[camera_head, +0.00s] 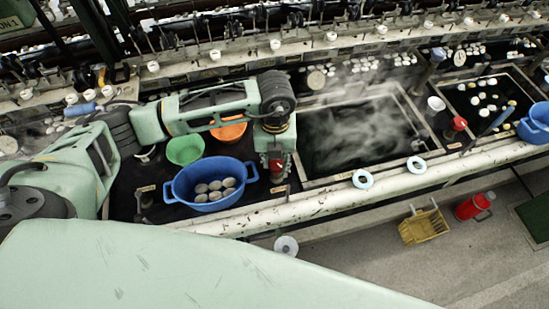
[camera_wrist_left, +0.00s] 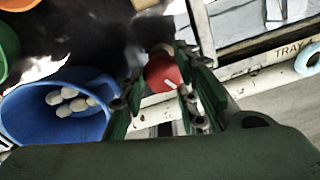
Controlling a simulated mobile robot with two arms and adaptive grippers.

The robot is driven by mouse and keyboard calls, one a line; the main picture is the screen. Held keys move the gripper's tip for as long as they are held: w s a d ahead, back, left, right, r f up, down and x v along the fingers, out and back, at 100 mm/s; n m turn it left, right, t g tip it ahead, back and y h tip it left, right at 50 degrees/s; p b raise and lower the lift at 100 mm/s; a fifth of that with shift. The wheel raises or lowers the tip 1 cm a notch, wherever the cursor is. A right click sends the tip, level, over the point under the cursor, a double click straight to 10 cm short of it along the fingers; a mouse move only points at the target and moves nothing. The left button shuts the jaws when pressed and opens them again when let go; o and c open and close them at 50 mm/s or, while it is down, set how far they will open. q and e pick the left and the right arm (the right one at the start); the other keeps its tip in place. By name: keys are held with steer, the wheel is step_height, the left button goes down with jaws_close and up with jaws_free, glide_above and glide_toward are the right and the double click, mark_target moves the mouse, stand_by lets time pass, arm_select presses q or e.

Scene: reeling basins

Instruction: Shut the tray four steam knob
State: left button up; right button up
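My left gripper (camera_head: 276,168) points down at a red steam knob (camera_wrist_left: 163,73) beside the blue basin and the steaming tray. In the left wrist view the knob lies between the two fingers of the left gripper (camera_wrist_left: 162,80), with one finger on each side. I cannot tell whether the fingers touch it. In the head view the gripper hides most of the knob. The steaming tray (camera_head: 414,105) is right of the gripper; its rail label in the left wrist view starts with "TRAY" and the number is cut off. My right gripper is not in view.
A blue basin (camera_head: 176,190) with several cocoons stands left of the gripper, near green (camera_head: 185,150) and orange (camera_head: 229,131) bowls. Another red knob (camera_head: 458,124) is farther right. A white rail runs along the front. A yellow crate (camera_head: 424,226) and red can (camera_head: 470,208) stand on the floor.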

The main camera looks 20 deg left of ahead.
arm_select(q)
steer(key=shift+a, duration=0.15)
steer(key=c, duration=0.4)
steer(key=shift+f+m+b, duration=0.25)
steer(key=shift+m+b, duration=0.25)
steer(key=shift+b, duration=0.2)
steer(key=shift+c, duration=0.2)
steer(key=shift+a+m+b, duration=0.1)
steer(key=shift+m+b, duration=0.8)
steer(key=shift+b, duration=0.35)
steer(key=m+b, duration=0.2)
steer(key=shift+w+b, duration=0.1)
steer(key=shift+b, duration=0.25)
steer(key=shift+r+m+b, duration=0.15)
steer(key=shift+m+b, duration=0.25)
steer(key=shift+m, duration=0.2)
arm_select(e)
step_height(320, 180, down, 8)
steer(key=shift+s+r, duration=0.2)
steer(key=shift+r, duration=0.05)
arm_select(q)
steer(key=shift+r, duration=0.1)
steer(key=o, duration=1)
steer(key=shift+a, duration=0.15)
